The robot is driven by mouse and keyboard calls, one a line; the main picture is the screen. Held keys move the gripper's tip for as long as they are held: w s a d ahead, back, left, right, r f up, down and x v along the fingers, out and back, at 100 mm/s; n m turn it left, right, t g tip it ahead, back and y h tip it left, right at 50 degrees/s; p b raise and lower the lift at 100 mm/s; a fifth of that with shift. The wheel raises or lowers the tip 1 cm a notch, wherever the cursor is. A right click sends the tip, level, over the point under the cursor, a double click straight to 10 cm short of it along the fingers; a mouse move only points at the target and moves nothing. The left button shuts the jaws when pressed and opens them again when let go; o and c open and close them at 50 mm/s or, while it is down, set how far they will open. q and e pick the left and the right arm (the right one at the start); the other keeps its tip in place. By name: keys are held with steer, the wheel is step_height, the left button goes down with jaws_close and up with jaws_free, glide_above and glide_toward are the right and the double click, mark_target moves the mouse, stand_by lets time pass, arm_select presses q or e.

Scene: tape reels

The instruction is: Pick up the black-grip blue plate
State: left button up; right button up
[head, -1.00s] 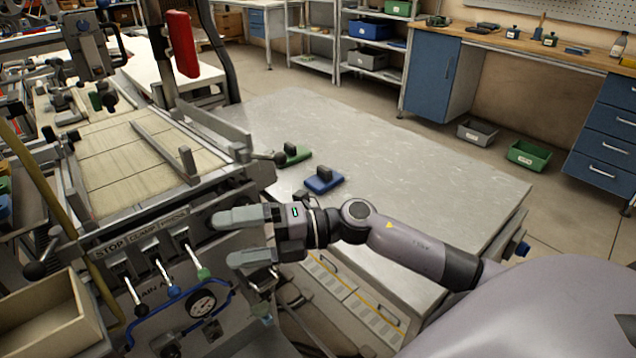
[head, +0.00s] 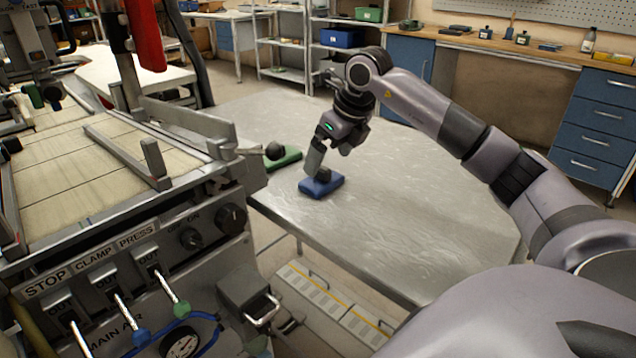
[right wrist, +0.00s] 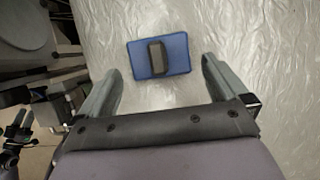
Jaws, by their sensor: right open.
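The blue plate (head: 321,188) with a black grip (head: 325,174) lies flat on the grey metal table (head: 420,220), near its left edge. In the right wrist view the blue plate (right wrist: 176,52) lies between and beyond my finger ends, with the black grip (right wrist: 158,58) upright in its middle. My right gripper (head: 327,163) points down over the plate. Its fingers are spread wide and empty, one to each side of the grip, and partly cover the plate in the head view. My left gripper does not show.
A green plate (head: 284,158) lies just left of the blue one, beside the machine's black-knobbed lever (head: 274,151). The machine (head: 130,240) with levers and a gauge stands close on the left. The table's right side is clear.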

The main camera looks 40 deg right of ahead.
mark_target(322, 167)
steer(key=shift+w+a+f, duration=0.1)
steer(key=shift+w+f, duration=0.05)
steer(key=shift+f, duration=0.25)
steer(key=x, duration=0.4)
steer(key=shift+w+a+f, duration=0.1)
steer(key=shift+w, duration=0.05)
steer(key=c, duration=0.7)
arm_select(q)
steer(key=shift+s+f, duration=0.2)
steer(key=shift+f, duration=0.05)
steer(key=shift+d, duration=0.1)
arm_select(e)
steer(key=shift+r, duration=0.2)
steer(key=shift+r, duration=0.25)
arm_select(q)
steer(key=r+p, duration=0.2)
steer(key=p, duration=0.1)
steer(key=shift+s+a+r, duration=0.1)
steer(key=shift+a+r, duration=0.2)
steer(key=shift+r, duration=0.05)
arm_select(e)
step_height(322, 167, up, 19)
steer(key=shift+r, duration=0.15)
